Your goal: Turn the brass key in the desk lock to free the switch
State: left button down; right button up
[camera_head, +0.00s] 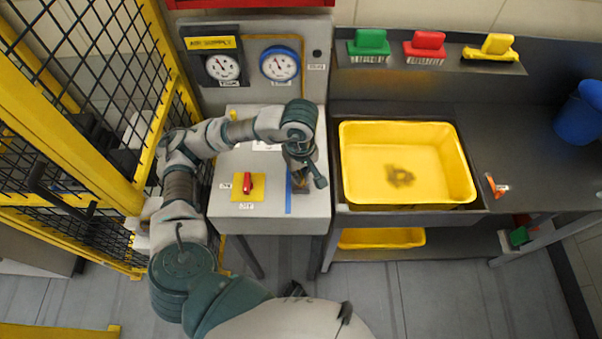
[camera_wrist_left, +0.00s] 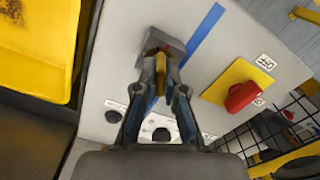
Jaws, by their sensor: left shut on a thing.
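My left gripper (camera_head: 303,177) reaches down over the desk (camera_head: 226,162), right of a blue stripe. In the left wrist view its fingers (camera_wrist_left: 160,82) are shut on the brass key (camera_wrist_left: 160,68). The key stands at a dark grey lock block (camera_wrist_left: 167,43) on the desk top; how far it is turned I cannot tell. In the head view the gripper mostly hides key and lock. The red switch (camera_head: 247,183) sits on a yellow plate left of the stripe; it also shows in the left wrist view (camera_wrist_left: 240,97). My right gripper is not in view.
A yellow tray (camera_head: 461,180) with a brown stain lies right of the desk. Two gauges (camera_head: 279,64) stand on the panel behind. Yellow-framed mesh fencing (camera_head: 150,150) is close on the left. Brushes (camera_head: 370,44) sit on a back shelf, and a blue bucket (camera_head: 582,112) is far right.

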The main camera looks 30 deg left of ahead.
pick_arm(q)
jog(key=shift+m+b, duration=0.6)
jog(key=shift+m, duration=0.4)
jog(key=shift+f+m+b, duration=0.1)
jog(key=shift+m+b, duration=0.3)
jog(key=shift+m, duration=0.2)
jog(key=shift+m+b, duration=0.45)
jog(key=shift+m, duration=0.55)
jog(key=c, duration=1.2)
grip_release()
